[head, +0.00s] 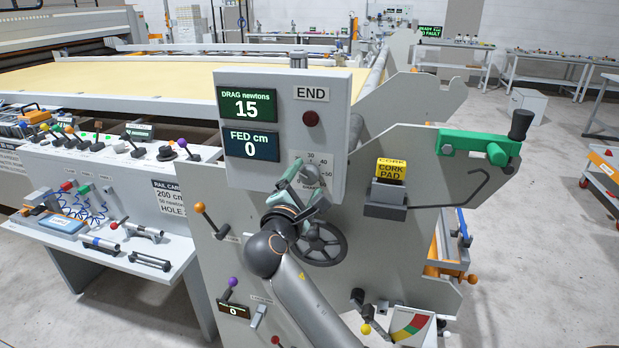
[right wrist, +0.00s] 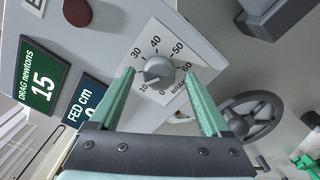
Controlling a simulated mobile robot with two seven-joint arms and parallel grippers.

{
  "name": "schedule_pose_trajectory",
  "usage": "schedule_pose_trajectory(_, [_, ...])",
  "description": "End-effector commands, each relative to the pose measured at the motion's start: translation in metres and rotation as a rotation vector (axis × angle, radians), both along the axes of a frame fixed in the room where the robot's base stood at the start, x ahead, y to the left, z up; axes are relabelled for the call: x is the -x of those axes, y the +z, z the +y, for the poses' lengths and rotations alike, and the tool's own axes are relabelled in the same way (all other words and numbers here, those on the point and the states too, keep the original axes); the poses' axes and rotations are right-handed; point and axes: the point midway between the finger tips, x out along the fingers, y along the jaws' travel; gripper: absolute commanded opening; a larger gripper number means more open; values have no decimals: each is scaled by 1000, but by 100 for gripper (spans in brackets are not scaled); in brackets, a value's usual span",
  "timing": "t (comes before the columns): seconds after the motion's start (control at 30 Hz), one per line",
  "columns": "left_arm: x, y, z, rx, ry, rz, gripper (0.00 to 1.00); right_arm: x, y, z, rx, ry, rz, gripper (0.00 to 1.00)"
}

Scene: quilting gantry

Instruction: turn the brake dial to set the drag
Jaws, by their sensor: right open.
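The brake dial (right wrist: 158,72) is a round grey knob on a white scale plate (right wrist: 178,50) marked from 0 to 60. In the right wrist view it sits between the tips of my right gripper (right wrist: 158,74), whose two pale green fingers are open, one on each side. I cannot tell whether either finger touches the knob. In the head view the right gripper (head: 304,183) is at the lower right of the display panel and partly hides the dial (head: 309,171). The drag display (head: 247,104) reads 15 newtons. My left gripper is not in view.
The FED display (head: 249,145) reads 0 cm. A dark red button (head: 311,118) sits under the END label. A black handwheel (head: 322,244) is just below the gripper. An orange-knobbed lever (head: 210,217) stands to the left, and a cork pad block (head: 388,188) to the right.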

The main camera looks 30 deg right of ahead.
Motion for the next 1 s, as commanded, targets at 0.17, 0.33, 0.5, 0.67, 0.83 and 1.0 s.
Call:
schedule_pose_trajectory(0.17, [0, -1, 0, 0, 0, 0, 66, 1, 0, 2, 0, 0, 0, 81])
schedule_pose_trajectory(0.33, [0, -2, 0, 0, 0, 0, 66, 2, 0, 2, 0, -1, 0, 81])
schedule_pose_trajectory(0.5, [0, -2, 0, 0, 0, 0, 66, 2, 0, 2, 0, -1, 0, 81])
schedule_pose_trajectory(0.67, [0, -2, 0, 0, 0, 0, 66, 2, 0, 2, 0, -1, 0, 64])
schedule_pose_trajectory(0.83, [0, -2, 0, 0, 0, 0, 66, 2, 0, 2, 0, -1, 0, 45])
schedule_pose_trajectory(1.0, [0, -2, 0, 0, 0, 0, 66, 2, 0, 2, 0, -1, 0, 26])
